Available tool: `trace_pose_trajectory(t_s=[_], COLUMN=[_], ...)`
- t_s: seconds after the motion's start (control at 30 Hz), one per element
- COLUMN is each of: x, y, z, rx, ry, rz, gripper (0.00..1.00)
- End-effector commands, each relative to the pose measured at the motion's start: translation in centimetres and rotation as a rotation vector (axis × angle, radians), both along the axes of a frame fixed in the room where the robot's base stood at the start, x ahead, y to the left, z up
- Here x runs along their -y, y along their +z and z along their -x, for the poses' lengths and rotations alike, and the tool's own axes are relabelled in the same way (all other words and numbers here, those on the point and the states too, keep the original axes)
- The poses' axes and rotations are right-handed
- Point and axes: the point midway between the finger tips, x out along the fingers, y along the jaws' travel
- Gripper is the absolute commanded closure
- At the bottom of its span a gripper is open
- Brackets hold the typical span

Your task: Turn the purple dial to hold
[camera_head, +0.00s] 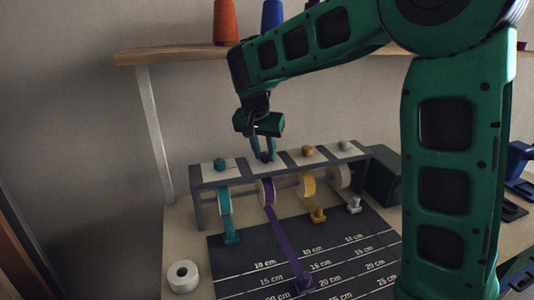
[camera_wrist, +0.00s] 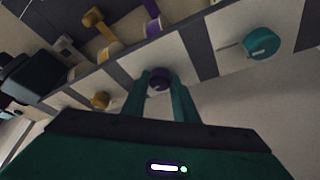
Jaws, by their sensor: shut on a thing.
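The purple dial (camera_wrist: 159,79) sits on a pale plate on top of the rack (camera_head: 196,178). My gripper (camera_wrist: 160,88) is over it from above, with its two green fingers shut on the dial, one on each side. In the head view the purple dial (camera_head: 265,157) is partly hidden between the fingers. Any markings around the dial cannot be read. Below it, a purple ribbon (camera_head: 282,232) runs from its roll across the dark mat (camera_head: 232,258), past the 10 cm and 15 cm lines, to a purple clip (camera_head: 304,285).
A teal dial (camera_wrist: 261,43) and a yellow dial (camera_wrist: 100,99) flank the purple one. A white dial (camera_head: 344,145) is farther right. Teal (camera_head: 225,205), yellow and white ribbons hang short. A white roll (camera_head: 182,276) stands left of the mat. Spools line the shelf (camera_head: 180,54) above.

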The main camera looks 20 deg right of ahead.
Motion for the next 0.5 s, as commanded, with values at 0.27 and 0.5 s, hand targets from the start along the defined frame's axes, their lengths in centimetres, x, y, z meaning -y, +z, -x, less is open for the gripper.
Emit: trace_pose_trajectory(t_s=[0.27,0.5], x=[-0.12,-0.1], y=[0.24,0.25], z=[-0.47,-0.53], rx=[0.011,0.011], ry=[-0.18,-0.264], rz=[-0.001,-0.001], gripper=[0.96,0.96])
